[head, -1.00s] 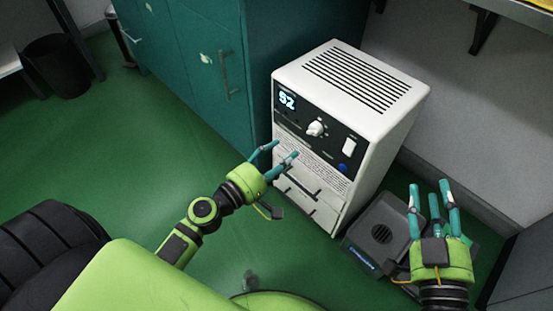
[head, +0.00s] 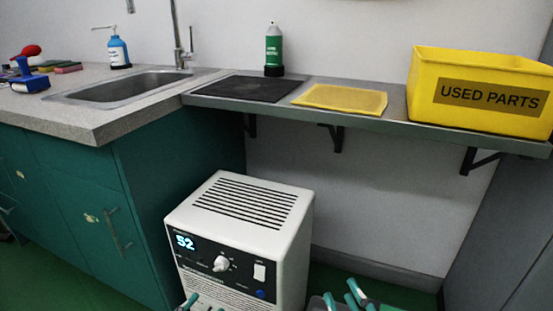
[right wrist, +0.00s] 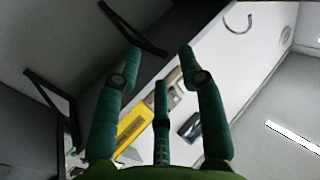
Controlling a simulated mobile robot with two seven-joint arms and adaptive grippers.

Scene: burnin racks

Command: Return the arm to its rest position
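My right gripper (head: 345,300) shows only its teal fingertips at the bottom edge of the head view, right of the white machine. In the right wrist view its fingers (right wrist: 160,70) are spread apart with nothing between them. My left gripper (head: 190,303) shows only small fingertips at the bottom edge, in front of the white machine (head: 240,225); the rest of it is cut off, so its opening cannot be judged. The machine's display reads 52, and it has a knob, a white switch and a blue button.
A wall shelf (head: 400,124) above the machine holds a yellow USED PARTS bin (head: 480,60), a yellow filter (head: 342,99), a dark mat (head: 250,88) and a green spray can (head: 273,45). Left is a teal cabinet (head: 80,190) with a sink (head: 125,85) and a blue bottle (head: 118,50).

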